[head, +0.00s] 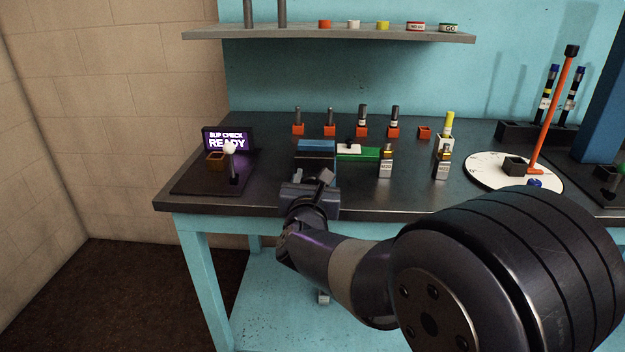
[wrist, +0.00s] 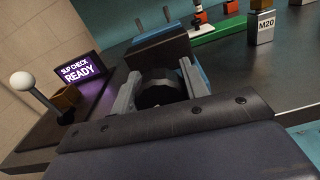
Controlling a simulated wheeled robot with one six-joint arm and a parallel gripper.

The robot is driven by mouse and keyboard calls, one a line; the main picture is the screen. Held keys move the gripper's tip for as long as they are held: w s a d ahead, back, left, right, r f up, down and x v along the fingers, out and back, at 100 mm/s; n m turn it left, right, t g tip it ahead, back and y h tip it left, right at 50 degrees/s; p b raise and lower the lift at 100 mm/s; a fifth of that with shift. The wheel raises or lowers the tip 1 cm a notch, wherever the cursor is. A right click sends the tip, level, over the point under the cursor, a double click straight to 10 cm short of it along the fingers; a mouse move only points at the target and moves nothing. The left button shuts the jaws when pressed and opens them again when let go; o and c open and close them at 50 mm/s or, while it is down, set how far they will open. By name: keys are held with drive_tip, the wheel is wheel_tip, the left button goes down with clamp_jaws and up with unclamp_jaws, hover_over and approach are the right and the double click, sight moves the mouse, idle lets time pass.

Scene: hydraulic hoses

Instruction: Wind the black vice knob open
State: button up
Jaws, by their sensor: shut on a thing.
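The black vice knob (wrist: 160,93) shows in the wrist view as a dark ridged round piece between the two grey fingers of my gripper (wrist: 158,88). My gripper is shut on it. The blue vice (head: 316,148) with dark jaws stands just beyond, near the front edge of the bench; it also shows in the wrist view (wrist: 190,62). In the head view my gripper (head: 318,180) is in front of the vice and hides the knob.
A sign reading "SLIP CHECK READY" (head: 228,140) and a white-knobbed lever (head: 231,160) stand to the left. A green strip (head: 362,153) lies right of the vice, near an M20 block (wrist: 262,27). Several fittings in orange holders (head: 362,130) stand behind.

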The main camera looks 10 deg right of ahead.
drive_tip(key=shift+f+n+b, duration=0.15)
drive_tip(key=shift+n+b, duration=0.6)
drive_tip(key=shift+n, duration=0.15)
drive_tip(key=shift+a+n+b, duration=0.1)
drive_tip(key=shift+n+b, duration=0.35)
drive_tip(key=shift+n, duration=0.95)
drive_tip(key=o, duration=1)
drive_tip(key=shift+c, duration=0.2)
